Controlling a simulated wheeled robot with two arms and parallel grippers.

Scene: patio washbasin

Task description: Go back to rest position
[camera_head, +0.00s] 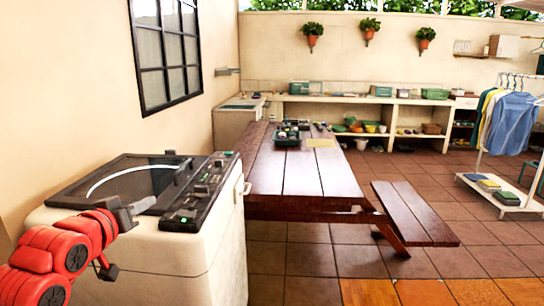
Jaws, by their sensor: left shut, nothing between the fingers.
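My left gripper (140,206) is at the lower left, at the end of my red arm. It is shut and I see nothing in it. It shows in front of the near left part of the washing machine (195,262); I cannot tell whether it touches it. The machine is white, with a dark see-through lid (125,180) that looks closed and a dark control panel (200,195) with knobs and a green light. My right gripper is not in view.
A long brown wooden table (285,178) with a bench (415,215) stands behind the machine. A dark tray (287,138) and small items lie at its far end. A clothes rack (500,120) stands at the right. The tiled floor (400,265) at the front right is clear.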

